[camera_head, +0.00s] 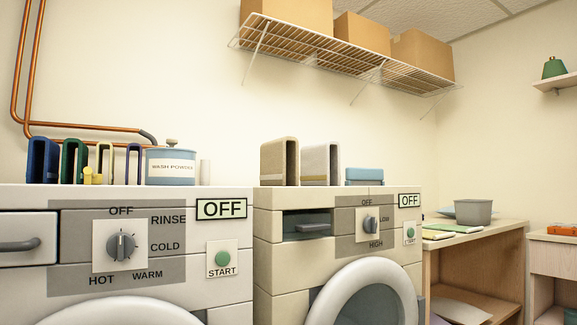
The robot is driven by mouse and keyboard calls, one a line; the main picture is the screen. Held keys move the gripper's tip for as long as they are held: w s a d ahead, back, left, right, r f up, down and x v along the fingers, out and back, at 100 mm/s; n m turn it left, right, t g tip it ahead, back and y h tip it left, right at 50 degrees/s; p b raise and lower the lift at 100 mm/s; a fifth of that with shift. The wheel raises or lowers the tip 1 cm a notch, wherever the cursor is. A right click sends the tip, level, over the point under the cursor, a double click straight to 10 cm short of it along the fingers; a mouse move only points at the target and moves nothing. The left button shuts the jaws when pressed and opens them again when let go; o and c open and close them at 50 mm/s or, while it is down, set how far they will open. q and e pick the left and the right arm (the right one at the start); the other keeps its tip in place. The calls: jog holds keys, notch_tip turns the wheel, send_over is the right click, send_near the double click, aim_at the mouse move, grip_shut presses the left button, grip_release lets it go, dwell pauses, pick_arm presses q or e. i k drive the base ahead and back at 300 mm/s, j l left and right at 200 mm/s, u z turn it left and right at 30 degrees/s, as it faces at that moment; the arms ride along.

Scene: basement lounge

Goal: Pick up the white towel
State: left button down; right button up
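A whitish folded item (320,165), which looks like the white towel, stands upright on top of the right-hand machine (275,260). It has a tan band near its bottom. A taupe folded item (279,163) of similar shape stands upright just to its left, with a narrow gap between them. A low blue folded stack (365,175) lies to its right. Neither of my grippers shows in the head view.
The left-hand machine (30,222) carries a blue wash powder tin (170,170) and several coloured upright items. A wire shelf (320,44) with cardboard boxes (286,16) hangs above. A wooden table (470,240) with a grey tub (466,212) stands at right.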

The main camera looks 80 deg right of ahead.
aim_at(320, 162)
jog(key=k+l+z, duration=0.1)
jog(key=z, duration=2.7)
jog(key=i+l+u, duration=0.15)
jog(key=l, duration=0.25)
jog(key=i+l+u, duration=0.15)
jog(key=l, duration=0.2)
